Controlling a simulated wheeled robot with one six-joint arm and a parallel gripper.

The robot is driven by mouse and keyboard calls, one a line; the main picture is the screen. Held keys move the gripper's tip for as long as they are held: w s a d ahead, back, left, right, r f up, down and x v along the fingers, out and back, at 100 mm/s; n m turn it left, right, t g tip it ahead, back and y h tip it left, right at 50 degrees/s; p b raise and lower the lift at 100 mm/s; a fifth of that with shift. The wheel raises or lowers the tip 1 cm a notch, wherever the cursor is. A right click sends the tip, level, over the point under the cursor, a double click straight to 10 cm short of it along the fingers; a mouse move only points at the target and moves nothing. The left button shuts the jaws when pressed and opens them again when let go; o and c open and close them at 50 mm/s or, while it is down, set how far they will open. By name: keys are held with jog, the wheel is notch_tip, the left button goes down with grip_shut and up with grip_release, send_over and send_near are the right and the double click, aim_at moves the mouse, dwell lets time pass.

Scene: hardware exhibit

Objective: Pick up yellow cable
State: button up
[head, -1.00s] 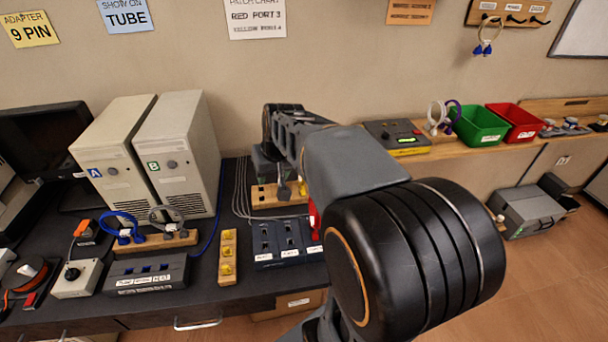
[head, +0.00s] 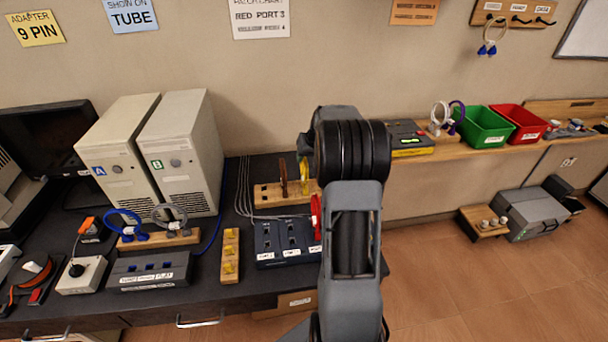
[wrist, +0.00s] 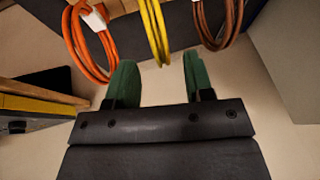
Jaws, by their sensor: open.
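The yellow cable (wrist: 154,30) is a looped bundle hanging in the upper middle of the wrist view. In the head view a yellow strip that looks like it (head: 304,168) shows beside my arm. My gripper (wrist: 157,82) is open and empty, with two green fingers. The yellow loop's lower end lies just beyond the fingertips, in line with the gap between them. An orange cable (wrist: 78,45) with a white tag hangs left of it and a brown cable (wrist: 228,25) hangs right. My arm hides the gripper in the head view.
A wooden block with dark slots (head: 268,200) stands on the dark bench behind a dark socket panel (head: 275,243). A red piece (head: 316,215) is at the panel's right. Two beige computer towers (head: 180,150) stand left. Green (head: 482,127) and red (head: 520,122) bins sit right.

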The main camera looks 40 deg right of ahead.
aim_at(305, 160)
jog(key=shift+p+x, duration=0.7)
jog(key=shift+x, duration=2.15)
jog(key=shift+w, duration=0.1)
jog(key=shift+c, duration=0.4)
grip_shut()
